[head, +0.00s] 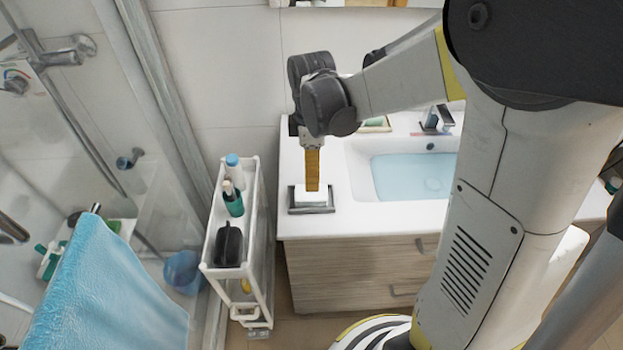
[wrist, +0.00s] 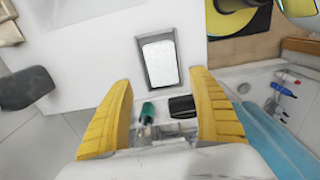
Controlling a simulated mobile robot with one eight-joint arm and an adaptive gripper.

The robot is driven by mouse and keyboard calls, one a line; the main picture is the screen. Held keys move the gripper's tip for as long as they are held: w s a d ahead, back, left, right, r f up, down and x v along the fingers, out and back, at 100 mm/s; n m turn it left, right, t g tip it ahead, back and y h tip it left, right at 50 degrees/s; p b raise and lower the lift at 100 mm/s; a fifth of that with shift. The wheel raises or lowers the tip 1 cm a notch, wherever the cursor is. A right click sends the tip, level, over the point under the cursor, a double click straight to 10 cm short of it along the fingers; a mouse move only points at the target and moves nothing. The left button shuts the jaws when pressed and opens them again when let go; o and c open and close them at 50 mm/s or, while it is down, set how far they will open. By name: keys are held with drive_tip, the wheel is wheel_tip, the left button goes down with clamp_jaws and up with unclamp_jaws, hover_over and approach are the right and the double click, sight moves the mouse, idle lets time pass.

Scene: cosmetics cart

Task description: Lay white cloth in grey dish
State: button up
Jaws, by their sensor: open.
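The white cloth (head: 301,196) lies in the grey dish (head: 313,210) on the white counter near its left front corner. The wrist view shows the cloth (wrist: 160,62) as a flat white rectangle inside the rim of the dish (wrist: 155,37). My gripper (head: 312,187) points down over the dish, and its yellow fingers hide part of the cloth in the head view. In the wrist view my gripper (wrist: 162,79) is open, its fingers spread apart with nothing between them. The cloth is apart from the fingers there.
A narrow white cart (head: 262,215) stands left of the counter, with a green bottle (head: 233,200), a white bottle with a blue cap (head: 234,170) and a black item (head: 229,243) on top. The water-filled basin (head: 412,176) is to the right. A blue towel (head: 105,285) hangs at left.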

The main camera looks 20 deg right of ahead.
drive_tip(key=s+r+m+t, duration=0.7)
drive_tip(key=s+r+m, duration=0.4)
drive_tip(key=m, duration=0.3)
drive_tip(key=shift+s+r+p, duration=0.25)
drive_tip(key=shift+s+p, duration=0.05)
drive_tip(key=shift+s, duration=0.55)
wheel_tip(320, 180, down, 3)
drive_tip(key=b, duration=0.2)
drive_tip(key=shift+r+b, duration=0.1)
drive_tip(key=shift+b, duration=0.3)
